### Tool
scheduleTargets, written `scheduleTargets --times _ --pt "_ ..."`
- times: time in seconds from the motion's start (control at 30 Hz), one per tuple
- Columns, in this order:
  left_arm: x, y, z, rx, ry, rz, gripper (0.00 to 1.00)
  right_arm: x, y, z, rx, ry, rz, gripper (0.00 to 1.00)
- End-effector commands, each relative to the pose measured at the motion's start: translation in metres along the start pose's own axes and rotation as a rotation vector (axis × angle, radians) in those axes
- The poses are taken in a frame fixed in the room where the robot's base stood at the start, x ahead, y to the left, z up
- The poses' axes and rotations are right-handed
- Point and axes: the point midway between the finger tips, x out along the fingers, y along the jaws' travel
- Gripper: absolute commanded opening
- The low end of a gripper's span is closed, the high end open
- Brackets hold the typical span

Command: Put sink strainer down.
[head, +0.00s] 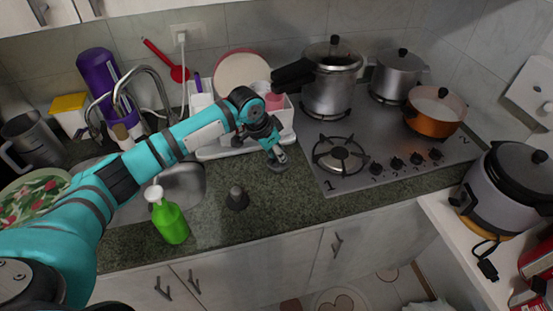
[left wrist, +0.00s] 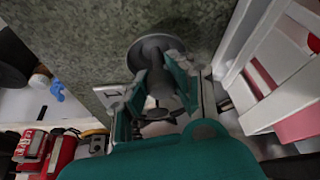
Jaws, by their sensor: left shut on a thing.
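My left gripper (head: 277,155) reaches over the counter, between the dish rack and the stove. In the left wrist view its two fingers (left wrist: 158,84) are shut on the stem of the sink strainer (left wrist: 149,44), a grey round disc with a narrower stem. In the head view the strainer (head: 278,167) is a small dark disc under the fingertips, at or just above the granite counter (head: 300,205). I cannot tell whether it touches the counter. My right gripper is not in view.
A white dish rack (head: 243,147) stands just left of the gripper, and the gas stove (head: 325,178) is to its right. A small dark object (head: 237,198) and a green bottle (head: 169,220) stand nearer the front. The sink (head: 184,187) lies left. The front-right counter is clear.

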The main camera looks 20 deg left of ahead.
Motion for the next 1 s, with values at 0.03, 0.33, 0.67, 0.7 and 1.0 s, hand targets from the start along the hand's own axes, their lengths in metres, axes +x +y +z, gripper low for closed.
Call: scheduleTargets --times 0.03,0.33,0.67,0.7,1.0 --pt "0.007 0.001 0.004 -0.001 -0.005 0.002 0.0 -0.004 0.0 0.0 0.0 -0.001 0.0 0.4" --pt "0.027 0.0 0.012 0.0 -0.001 0.0 0.0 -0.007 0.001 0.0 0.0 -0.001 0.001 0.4" --pt "0.03 0.0 0.013 -0.001 -0.002 0.0 0.29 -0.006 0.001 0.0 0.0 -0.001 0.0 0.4" --pt "0.03 0.0 0.013 -0.001 -0.002 0.0 0.34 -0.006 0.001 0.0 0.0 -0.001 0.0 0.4" --pt "0.029 0.0 0.013 -0.001 -0.002 0.0 0.44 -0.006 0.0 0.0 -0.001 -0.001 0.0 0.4"
